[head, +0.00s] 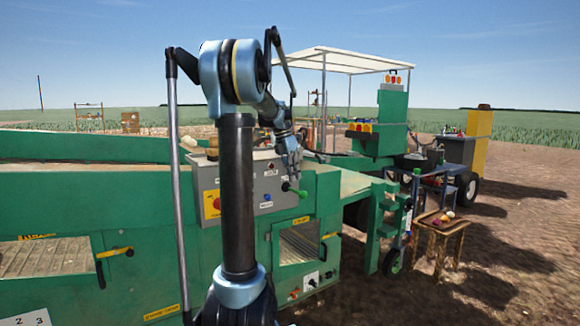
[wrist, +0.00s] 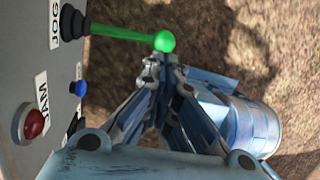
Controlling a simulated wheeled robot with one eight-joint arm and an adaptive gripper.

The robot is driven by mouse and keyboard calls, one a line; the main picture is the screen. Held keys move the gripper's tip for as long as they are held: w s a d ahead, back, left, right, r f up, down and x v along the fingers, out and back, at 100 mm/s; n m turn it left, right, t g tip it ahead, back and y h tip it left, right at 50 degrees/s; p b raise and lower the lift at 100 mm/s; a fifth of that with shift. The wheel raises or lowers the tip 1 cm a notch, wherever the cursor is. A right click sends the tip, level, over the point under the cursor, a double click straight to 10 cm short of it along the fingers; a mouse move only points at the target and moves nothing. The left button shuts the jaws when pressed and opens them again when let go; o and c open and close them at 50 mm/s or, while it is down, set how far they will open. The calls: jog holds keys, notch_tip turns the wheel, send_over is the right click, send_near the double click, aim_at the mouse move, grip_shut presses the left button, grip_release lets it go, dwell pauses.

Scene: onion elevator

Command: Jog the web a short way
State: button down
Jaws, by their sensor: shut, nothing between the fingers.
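A green-handled lever with a ball end (wrist: 164,41) sticks out from a grey control box (head: 235,172) at a label reading JOG (wrist: 55,24). The lever also shows at the box's right side in the head view (head: 286,187). My gripper (wrist: 151,60) has its fingers together and empty, with the tips at or very near the ball. I cannot tell whether they touch it. In the head view my gripper (head: 291,172) hangs just above the lever. I cannot make out the web for certain.
A red button (wrist: 34,123) by a JAM label and a blue button (wrist: 78,88) are close to my gripper. A red stop button (head: 213,204) sits on the box's left. The green machine body (head: 150,210) fills the left. A small wooden table (head: 440,226) stands at right.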

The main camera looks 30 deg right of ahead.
aim_at(299, 194)
jog(key=shift+x, duration=2.35)
